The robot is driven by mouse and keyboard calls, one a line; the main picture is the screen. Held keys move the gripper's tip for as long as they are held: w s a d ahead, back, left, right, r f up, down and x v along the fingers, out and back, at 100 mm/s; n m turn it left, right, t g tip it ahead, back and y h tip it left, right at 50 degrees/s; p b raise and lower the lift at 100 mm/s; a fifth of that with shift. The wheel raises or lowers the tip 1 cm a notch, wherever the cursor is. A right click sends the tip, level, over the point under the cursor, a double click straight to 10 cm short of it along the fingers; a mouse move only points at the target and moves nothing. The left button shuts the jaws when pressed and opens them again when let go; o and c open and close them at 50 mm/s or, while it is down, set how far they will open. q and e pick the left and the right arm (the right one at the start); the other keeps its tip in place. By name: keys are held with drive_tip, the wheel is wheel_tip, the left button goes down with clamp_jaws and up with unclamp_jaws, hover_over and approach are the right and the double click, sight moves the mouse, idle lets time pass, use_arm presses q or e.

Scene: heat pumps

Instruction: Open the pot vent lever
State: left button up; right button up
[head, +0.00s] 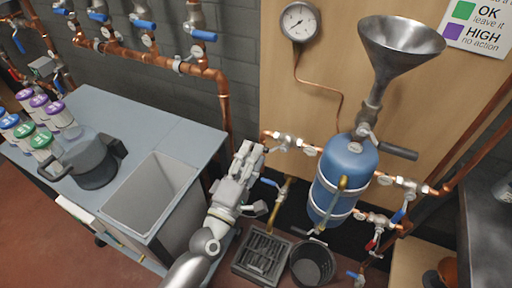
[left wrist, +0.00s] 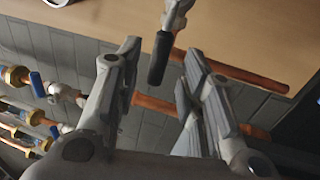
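The blue pot (head: 345,178) stands against the wooden board with a steel funnel (head: 401,45) above it. A black-handled lever (head: 398,152) sticks out to the right from the valve under the funnel. No label shows which lever is the vent. My left gripper (head: 250,150) is left of the pot, apart from it. In the left wrist view its fingers (left wrist: 162,48) are spread with nothing held. A black handle (left wrist: 159,60) on a silver valve shows beyond and between the fingertips, apparently untouched. My right gripper is not in view.
Copper pipes with small valves (head: 288,142) flank the pot. A black crate (head: 262,256) and a dark bucket (head: 313,263) stand on the floor below. A grey bench (head: 160,122) with a sink is at left. A pressure gauge (head: 299,21) is on the board.

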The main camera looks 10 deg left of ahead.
use_arm(q)
drive_tip(key=v, duration=0.9)
